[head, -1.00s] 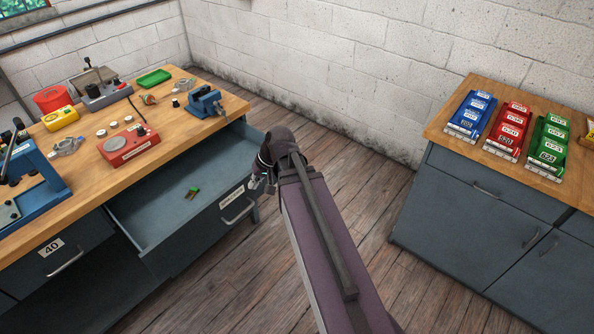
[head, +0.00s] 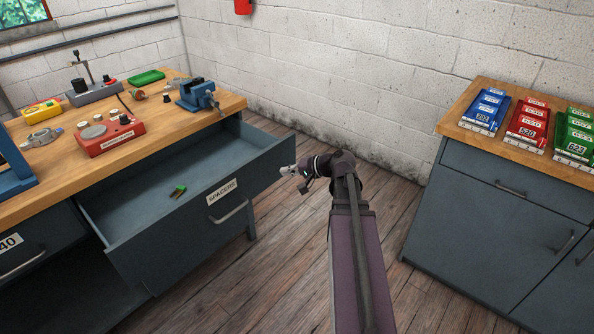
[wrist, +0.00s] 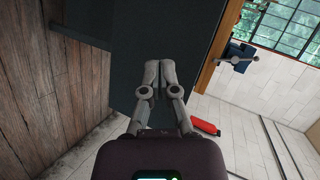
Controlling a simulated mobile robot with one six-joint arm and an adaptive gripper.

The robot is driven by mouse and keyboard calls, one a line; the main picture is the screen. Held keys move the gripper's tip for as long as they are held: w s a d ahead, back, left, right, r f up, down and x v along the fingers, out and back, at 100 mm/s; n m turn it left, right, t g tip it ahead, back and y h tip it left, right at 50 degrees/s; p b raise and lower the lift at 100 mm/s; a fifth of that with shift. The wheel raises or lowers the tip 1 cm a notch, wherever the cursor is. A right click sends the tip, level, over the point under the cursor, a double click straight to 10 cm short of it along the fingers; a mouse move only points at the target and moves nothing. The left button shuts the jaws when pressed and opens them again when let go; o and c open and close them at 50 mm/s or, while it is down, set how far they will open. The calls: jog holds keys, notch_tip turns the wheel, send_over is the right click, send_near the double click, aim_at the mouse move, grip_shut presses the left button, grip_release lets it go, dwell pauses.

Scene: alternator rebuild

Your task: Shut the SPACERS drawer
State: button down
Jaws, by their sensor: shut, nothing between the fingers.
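The SPACERS drawer (head: 222,211) is pulled well out from under the wooden workbench in the head view. Its front bears a white SPACERS label and a metal handle (head: 228,211). A small green and brown item lies inside on the drawer floor (head: 178,191). My gripper (head: 284,171) is just off the right end of the drawer front, near its top edge; contact cannot be told. In the wrist view my gripper (wrist: 156,92) has its fingers shut and empty, pointing at a dark grey surface (wrist: 135,45).
The workbench (head: 160,128) carries a blue vise (head: 196,95), a red tester (head: 110,134) and other tools. A separate grey cabinet (head: 490,215) with blue, red and green bins stands at the right. Open wooden floor (head: 285,255) lies between them.

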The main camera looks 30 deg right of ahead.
aim_at(294, 154)
jog(key=d+f+m+t+h+b, duration=0.1)
jog(key=d+f+m+t+b, duration=0.1)
jog(key=d+b, duration=0.4)
jog(key=s+d+f+m+t+h+b, duration=0.1)
jog(key=d+f+m+t+b, duration=0.2)
jog(key=d+b, duration=0.3)
jog(key=d+t, duration=0.1)
jog(key=d, duration=0.3)
jog(key=shift+s+f+t, duration=0.3)
jog(key=shift+f+t, duration=0.1)
jog(key=shift+w, duration=0.1)
jog(key=x, duration=1.3)
jog(key=shift+w, duration=0.3)
jog(key=shift+a, duration=0.1)
